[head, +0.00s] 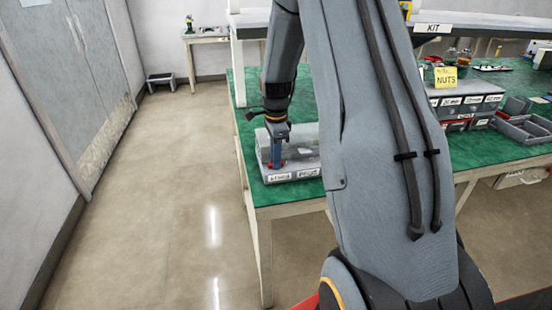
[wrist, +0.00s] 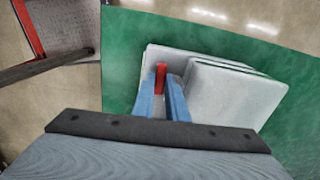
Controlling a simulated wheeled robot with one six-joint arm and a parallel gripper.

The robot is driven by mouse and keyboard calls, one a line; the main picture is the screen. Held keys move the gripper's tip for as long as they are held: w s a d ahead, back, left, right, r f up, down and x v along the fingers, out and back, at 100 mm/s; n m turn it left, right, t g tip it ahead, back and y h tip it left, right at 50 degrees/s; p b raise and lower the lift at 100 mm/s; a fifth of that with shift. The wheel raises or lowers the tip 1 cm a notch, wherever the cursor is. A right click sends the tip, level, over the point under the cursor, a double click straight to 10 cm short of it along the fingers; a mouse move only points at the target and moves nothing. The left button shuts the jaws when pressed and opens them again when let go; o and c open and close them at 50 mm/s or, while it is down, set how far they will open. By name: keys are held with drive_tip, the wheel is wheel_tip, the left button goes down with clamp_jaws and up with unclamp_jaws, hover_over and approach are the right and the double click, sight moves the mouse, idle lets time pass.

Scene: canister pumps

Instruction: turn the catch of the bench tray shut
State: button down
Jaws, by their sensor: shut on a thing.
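The bench tray (head: 293,180) is light grey with white labels on its front, near the left end of the green bench. A grey block-like body sits on it. Its red catch (head: 282,163) is at the front left. In the wrist view the red catch (wrist: 160,77) stands up beside the grey slabs of the tray (wrist: 222,92). My gripper (head: 276,163) points down at the tray. In the wrist view the blue fingers of my gripper (wrist: 163,97) are closed on the catch from both sides. The catch's lower part is hidden by the fingers.
The green bench top (head: 300,205) is bare in front of the tray. To the right stand a labelled drawer unit (head: 466,102) with a yellow NUTS note (head: 445,77) and grey bins (head: 523,128). A shelf marked KIT (head: 433,28) hangs above. The floor at left is clear.

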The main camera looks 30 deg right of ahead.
drive_tip(key=n+p, duration=0.1)
drive_tip(key=n, duration=0.4)
drive_tip(key=n+p, duration=0.1)
drive_tip(key=n, duration=0.7)
drive_tip(key=shift+n+p, duration=0.3)
drive_tip(key=shift+n, duration=1.9)
drive_tip(key=c, duration=2)
unclamp_jaws()
drive_tip(key=shift+c, duration=0.2)
drive_tip(key=shift+r+b, duration=0.65)
drive_tip(key=shift+r, duration=3.3)
